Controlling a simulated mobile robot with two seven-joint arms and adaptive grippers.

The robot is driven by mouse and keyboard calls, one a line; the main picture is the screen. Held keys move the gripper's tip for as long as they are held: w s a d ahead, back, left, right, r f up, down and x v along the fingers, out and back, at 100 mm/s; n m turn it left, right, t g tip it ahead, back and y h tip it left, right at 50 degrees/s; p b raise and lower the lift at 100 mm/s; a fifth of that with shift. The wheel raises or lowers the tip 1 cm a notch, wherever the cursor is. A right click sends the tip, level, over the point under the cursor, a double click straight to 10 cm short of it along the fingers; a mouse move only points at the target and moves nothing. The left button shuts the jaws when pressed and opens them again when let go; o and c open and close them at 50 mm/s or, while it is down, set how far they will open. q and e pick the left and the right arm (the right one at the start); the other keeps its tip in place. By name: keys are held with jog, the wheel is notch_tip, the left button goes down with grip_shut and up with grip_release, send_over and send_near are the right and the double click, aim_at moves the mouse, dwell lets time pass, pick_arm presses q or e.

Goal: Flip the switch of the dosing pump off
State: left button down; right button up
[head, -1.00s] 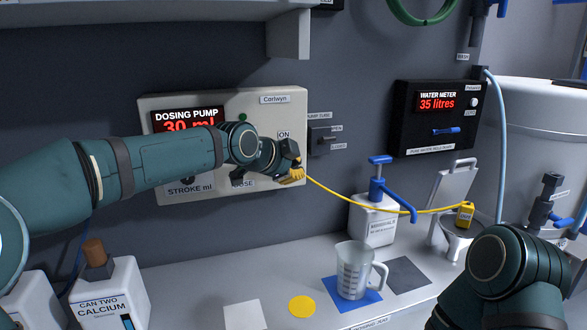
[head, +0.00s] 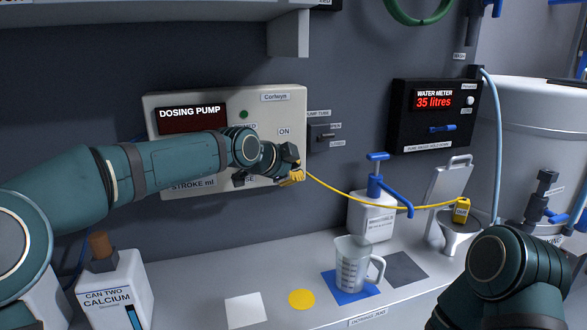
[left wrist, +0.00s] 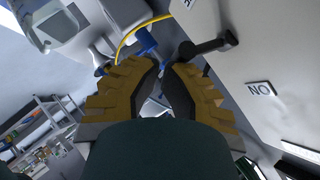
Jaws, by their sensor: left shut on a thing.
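The dosing pump (head: 218,104) is a pale box on the back wall with a dark, unlit display and a green light. Its ON label (head: 284,132) is just above my left gripper (head: 291,178), whose yellow fingers are at the box's lower right. In the left wrist view, a dark switch lever (left wrist: 212,45) sticks out from the pump's face to the fingertips, beside the ON label. The left gripper is shut on this switch; the fingers partly hide the grip. My right forearm shows at lower right, but its gripper is out of view.
A yellow tube (head: 345,192) runs from behind the left gripper to a funnel (head: 463,238). A clear jug (head: 352,270) stands on a blue square. The water meter (head: 435,112) hangs to the right. A calcium can (head: 113,291) stands at lower left; a shelf is above.

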pick_arm(q)
jog(key=shift+r, duration=0.1)
pick_arm(e)
jog(key=shift+r, duration=0.1)
pick_arm(q)
jog(key=shift+r+p, duration=0.65)
jog(key=shift+r, duration=0.1)
pick_arm(e)
jog(key=shift+r, duration=0.6)
jog(key=shift+s, duration=0.1)
